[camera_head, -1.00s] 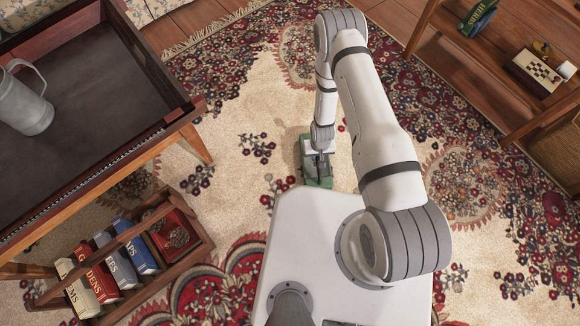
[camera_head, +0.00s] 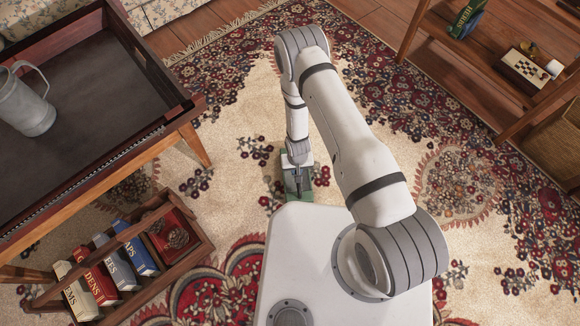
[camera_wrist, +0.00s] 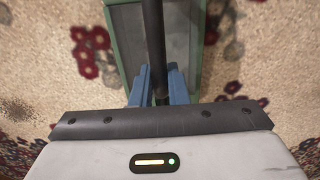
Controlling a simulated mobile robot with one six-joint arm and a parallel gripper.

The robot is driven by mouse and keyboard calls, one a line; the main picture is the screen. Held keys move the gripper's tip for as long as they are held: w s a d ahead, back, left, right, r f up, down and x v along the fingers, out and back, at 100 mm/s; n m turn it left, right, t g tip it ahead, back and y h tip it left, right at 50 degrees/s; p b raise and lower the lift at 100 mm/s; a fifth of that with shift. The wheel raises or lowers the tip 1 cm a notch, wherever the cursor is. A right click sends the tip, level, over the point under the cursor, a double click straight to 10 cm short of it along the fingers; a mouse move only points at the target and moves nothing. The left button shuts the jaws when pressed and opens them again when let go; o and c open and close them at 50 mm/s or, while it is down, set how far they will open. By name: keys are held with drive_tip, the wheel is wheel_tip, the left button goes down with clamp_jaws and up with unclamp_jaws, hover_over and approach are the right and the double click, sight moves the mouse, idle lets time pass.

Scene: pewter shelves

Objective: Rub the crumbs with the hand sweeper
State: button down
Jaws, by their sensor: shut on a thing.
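The hand sweeper (camera_head: 280,186) is a green box-shaped tool on the patterned rug, just beyond my white base. In the wrist view its green body (camera_wrist: 122,45) surrounds a dark grey top, with an upright black handle in front. My gripper (camera_head: 297,172) is above the sweeper. Its blue fingers (camera_wrist: 158,88) are closed around the black handle. A patch of dark specks, which look like the crumbs (camera_wrist: 14,108), lies on the cream rug left of the sweeper in the wrist view, apart from it. I cannot make the crumbs out in the head view.
A dark tray table (camera_head: 100,80) with a grey metal jug (camera_head: 28,105) stands at left. Below it is a wooden caddy (camera_head: 195,250) of books. A wooden shelf (camera_head: 480,75) holding a book and a chess box stands at right. Open rug (camera_head: 235,130) lies left of the sweeper.

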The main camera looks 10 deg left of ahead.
drive_tip(key=shift+s+a, duration=0.55)
wheel_tip(320, 180, up, 3)
drive_tip(key=shift+r+p, duration=0.1)
drive_tip(key=shift+p, duration=0.6)
wheel_tip(320, 180, up, 5)
drive_tip(key=p, duration=0.3)
drive_tip(key=shift+r, duration=0.1)
